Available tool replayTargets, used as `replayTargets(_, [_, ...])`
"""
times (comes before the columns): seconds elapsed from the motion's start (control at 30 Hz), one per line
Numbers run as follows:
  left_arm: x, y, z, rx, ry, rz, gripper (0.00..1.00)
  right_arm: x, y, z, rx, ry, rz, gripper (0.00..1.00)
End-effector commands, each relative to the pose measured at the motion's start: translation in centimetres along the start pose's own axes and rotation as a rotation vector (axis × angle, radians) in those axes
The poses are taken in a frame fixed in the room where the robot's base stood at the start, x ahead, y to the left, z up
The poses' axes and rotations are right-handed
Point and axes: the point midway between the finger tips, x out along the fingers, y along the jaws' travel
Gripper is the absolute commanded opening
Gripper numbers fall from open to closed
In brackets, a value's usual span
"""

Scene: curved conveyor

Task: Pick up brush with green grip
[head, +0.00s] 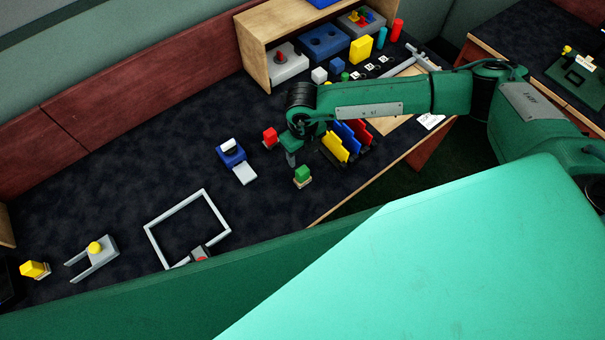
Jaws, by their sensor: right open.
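The brush with green grip (303,173) stands on the dark work surface near its front edge, a green block on a pale base. My right gripper (291,160) points down just up and left of it in the head view. The gripper is open and looks empty; its fingers are small and partly dark, so its exact height above the surface is hard to tell. It seems apart from the brush. My left gripper is not in view.
A similar red-topped block (270,136) stands left of the gripper. A rack of coloured plates (347,143) is close on the right. A blue-and-white device (232,153), grey frame (160,222) and yellow-topped block (35,268) lie leftward. A wooden shelf (257,61) stands behind.

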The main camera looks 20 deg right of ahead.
Motion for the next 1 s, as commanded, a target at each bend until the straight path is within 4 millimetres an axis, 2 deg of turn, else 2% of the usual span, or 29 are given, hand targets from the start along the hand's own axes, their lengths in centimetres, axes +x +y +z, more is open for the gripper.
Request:
replayTargets(0.03, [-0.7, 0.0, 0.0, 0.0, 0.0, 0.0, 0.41, 0.8, 0.0, -0.1, 0.001, 0.004, 0.0, 0.6])
replayTargets(0.23, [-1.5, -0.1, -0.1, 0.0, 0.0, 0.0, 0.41, 4.1, 0.1, 0.0, 0.001, 0.002, 0.002, 0.6])
replayTargets(0.43, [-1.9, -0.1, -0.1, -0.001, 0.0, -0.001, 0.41, 5.3, 0.1, 0.0, -0.001, 0.0, 0.003, 0.6])
replayTargets(0.7, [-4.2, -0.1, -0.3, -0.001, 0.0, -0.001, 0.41, 8.0, 0.2, 0.0, 0.0, 0.002, 0.003, 0.6])
replayTargets(0.83, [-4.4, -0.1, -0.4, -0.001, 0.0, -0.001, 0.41, 9.7, 0.2, 0.0, 0.0, 0.002, 0.003, 0.6])
replayTargets(1.0, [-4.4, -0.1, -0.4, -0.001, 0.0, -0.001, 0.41, 10.4, 0.2, 0.1, 0.0, 0.0, 0.004, 0.6])
